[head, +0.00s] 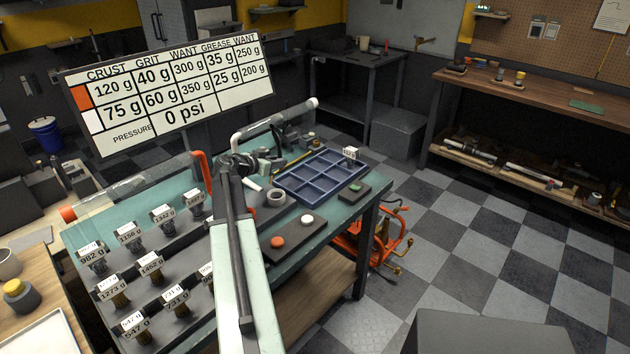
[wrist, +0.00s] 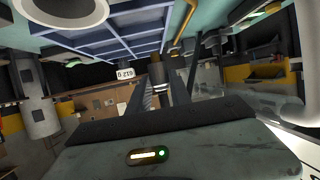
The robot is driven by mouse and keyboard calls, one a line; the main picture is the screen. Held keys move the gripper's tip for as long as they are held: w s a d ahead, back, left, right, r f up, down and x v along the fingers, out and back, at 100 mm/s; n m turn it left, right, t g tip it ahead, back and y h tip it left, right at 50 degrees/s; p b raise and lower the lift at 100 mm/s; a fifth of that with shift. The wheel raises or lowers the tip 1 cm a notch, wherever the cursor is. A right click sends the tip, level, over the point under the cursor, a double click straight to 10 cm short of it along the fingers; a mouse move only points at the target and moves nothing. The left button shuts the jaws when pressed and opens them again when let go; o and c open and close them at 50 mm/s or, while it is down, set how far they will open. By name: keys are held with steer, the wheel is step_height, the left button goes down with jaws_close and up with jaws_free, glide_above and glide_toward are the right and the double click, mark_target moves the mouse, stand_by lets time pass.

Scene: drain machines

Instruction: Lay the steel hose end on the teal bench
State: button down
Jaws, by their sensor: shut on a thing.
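My gripper (wrist: 165,92) is shut on a small steel cylindrical piece with a dark collar (wrist: 159,72), seen between the fingers in the wrist view. It looks like the steel hose end, but I cannot be sure. The teal bench (head: 335,216) stands in the middle of the head view. My arm reaches over it, with my gripper (head: 242,161) above its far part, left of the blue tray. The held piece is hard to make out in the head view. I cannot tell whether it touches the bench.
A blue compartment tray (head: 322,176) sits on the bench. Several weight-tagged fittings (head: 130,240) stand at the left. A button panel (head: 292,237) is at the front, and a white pipe (head: 275,125) runs behind. An orange hose reel (head: 372,243) is below.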

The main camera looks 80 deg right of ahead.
steer(key=s+a+m+g+y, duration=0.2)
steer(key=s+a, duration=0.2)
steer(key=s, duration=0.6)
steer(key=s+a+m+g+y, duration=0.1)
steer(key=s+a+m+g, duration=0.2)
steer(key=s, duration=0.7)
steer(key=shift+t, duration=0.3)
steer(key=f+b, duration=0.5)
steer(key=a+f+b, duration=0.1)
steer(key=f+b, duration=0.1)
steer(key=shift+s+a+f+b, duration=0.1)
steer(key=shift+s+f+b, duration=0.05)
steer(key=shift+f+b, duration=0.2)
steer(key=shift+f+b, duration=0.5)
steer(key=c, duration=1.1)
jaws_free()
steer(key=shift+a+r, duration=0.15)
steer(key=shift+r, duration=0.05)
steer(key=p+v, duration=0.3)
steer(key=v, duration=0.3)
steer(key=shift+w+a+r, duration=0.1)
steer(key=shift+w, duration=0.1)
steer(key=shift+w+a, duration=0.35)
steer(key=shift+w, duration=0.05)
